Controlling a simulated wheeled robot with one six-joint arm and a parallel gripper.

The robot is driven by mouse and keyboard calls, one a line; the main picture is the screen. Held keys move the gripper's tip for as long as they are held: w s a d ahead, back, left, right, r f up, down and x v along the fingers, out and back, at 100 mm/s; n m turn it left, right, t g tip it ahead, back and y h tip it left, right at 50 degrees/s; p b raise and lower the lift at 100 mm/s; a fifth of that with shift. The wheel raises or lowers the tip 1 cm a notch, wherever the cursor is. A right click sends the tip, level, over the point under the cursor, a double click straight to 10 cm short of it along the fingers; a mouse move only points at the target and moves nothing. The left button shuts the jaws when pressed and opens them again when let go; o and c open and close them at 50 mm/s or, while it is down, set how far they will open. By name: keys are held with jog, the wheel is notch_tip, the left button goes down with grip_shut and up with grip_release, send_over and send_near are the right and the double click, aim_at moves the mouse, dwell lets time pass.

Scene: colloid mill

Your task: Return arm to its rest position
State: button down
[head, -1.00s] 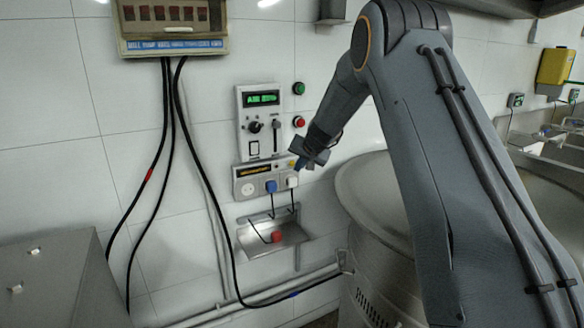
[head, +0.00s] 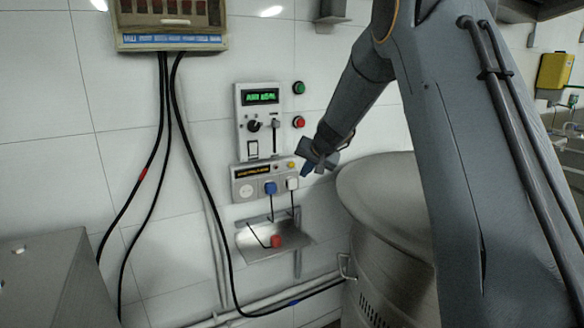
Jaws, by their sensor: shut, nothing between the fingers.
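My gripper (head: 308,172) is at the end of my grey arm, which comes in from the upper right. It shows small, dark and blue-tipped, just right of the socket panel (head: 243,173) on the tiled wall. The fingers are shut with nothing seen between them. Depth is hard to judge, but the gripper appears apart from the panel. Above the panel is a control box (head: 263,126) with a lit green display, a knob and a lever.
A large round steel vessel (head: 385,200) stands below my arm. A small wall shelf (head: 258,246) holds a red plug (head: 276,241). Green (head: 299,88) and red (head: 299,122) buttons sit beside the control box. A steel cabinet (head: 40,280) is at lower left. Black cables hang left.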

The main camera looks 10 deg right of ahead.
jog(key=s+f+n+g, duration=0.1)
jog(key=s+f+g, duration=0.1)
jog(key=s, duration=1.3)
jog(key=s+f+n+g+h, duration=0.1)
jog(key=s+f, duration=0.4)
jog(key=s, duration=1.1)
jog(key=s+f+n+g, duration=0.3)
jog(key=s+g, duration=0.1)
jog(key=s, duration=1.1)
jog(key=shift+s+a+f+g+h, duration=0.3)
jog(key=shift+a+f+h, duration=0.05)
jog(key=shift+f+h, duration=0.05)
